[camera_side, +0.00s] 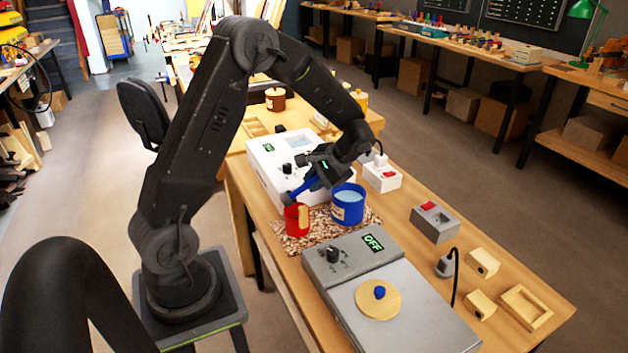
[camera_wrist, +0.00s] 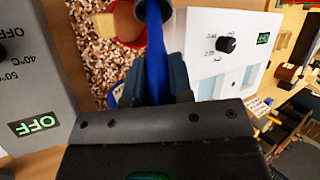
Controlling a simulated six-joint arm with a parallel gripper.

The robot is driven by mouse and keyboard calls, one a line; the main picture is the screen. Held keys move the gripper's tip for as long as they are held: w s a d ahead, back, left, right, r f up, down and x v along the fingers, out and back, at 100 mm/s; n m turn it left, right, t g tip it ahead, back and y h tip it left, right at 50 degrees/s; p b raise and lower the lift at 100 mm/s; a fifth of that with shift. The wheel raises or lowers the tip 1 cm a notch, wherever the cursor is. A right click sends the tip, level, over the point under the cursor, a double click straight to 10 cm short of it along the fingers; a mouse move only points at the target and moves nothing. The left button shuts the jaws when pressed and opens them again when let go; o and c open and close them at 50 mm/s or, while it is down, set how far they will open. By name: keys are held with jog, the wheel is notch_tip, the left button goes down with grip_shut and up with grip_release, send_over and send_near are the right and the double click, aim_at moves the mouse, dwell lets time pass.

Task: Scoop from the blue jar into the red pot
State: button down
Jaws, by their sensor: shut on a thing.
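My gripper (camera_side: 320,180) is shut on the handle of a blue scoop (camera_side: 301,189), which tilts down to the left. The scoop's head is at the red pot (camera_side: 293,222), over or just inside its rim; I cannot tell which. In the wrist view, the scoop (camera_wrist: 156,62) runs up from my gripper (camera_wrist: 160,95) to the red pot (camera_wrist: 131,41). The scoop's contents are hidden. The blue jar (camera_side: 347,213) stands upright just right of the pot, with pale blue contents near its rim. Its edge shows in the wrist view (camera_wrist: 114,97).
Pot and jar stand on a speckled mat (camera_side: 318,232). A white device (camera_side: 262,160) with a dial is behind them. A grey hotplate (camera_side: 345,262) reading OFF is in front, with a wooden disc (camera_side: 390,303) on it. A grey box (camera_side: 435,226) and wooden blocks are at right.

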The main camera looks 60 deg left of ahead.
dwell(0.4)
jog(key=shift+s+a+r+t+h, duration=0.15)
jog(key=shift+s+r+t+h, duration=0.15)
jog(key=shift+t, duration=0.25)
jog(key=shift+s+a+r+t+h, duration=0.2)
jog(key=shift+s+t+h, duration=0.15)
jog(key=shift+t, duration=0.2)
jog(key=t, duration=0.1)
jog(key=s+r+n+t, duration=0.1)
jog(key=shift+s+a+r+t+h, duration=0.15)
jog(key=shift+t+h, duration=0.2)
jog(key=shift+t, duration=0.05)
jog(key=shift+s+a+r+n+t+h, duration=0.15)
jog(key=shift+s+r+t+h, duration=0.2)
jog(key=shift+t, duration=0.3)
jog(key=shift+s+a+r+n+t+h, duration=0.1)
jog(key=shift+s+a+t+h, duration=0.1)
jog(key=shift+s+t, duration=0.4)
jog(key=shift+s+a+r+n+t+h, duration=0.15)
jog(key=shift+s+t+h, duration=0.1)
jog(key=shift+t, duration=0.5)
jog(key=shift+r, duration=1.8)
jog(key=w+d+r, duration=0.2)
jog(key=w, duration=1.4)
notch_tip(320, 180, down, 13)
jog(key=shift+a, duration=0.3)
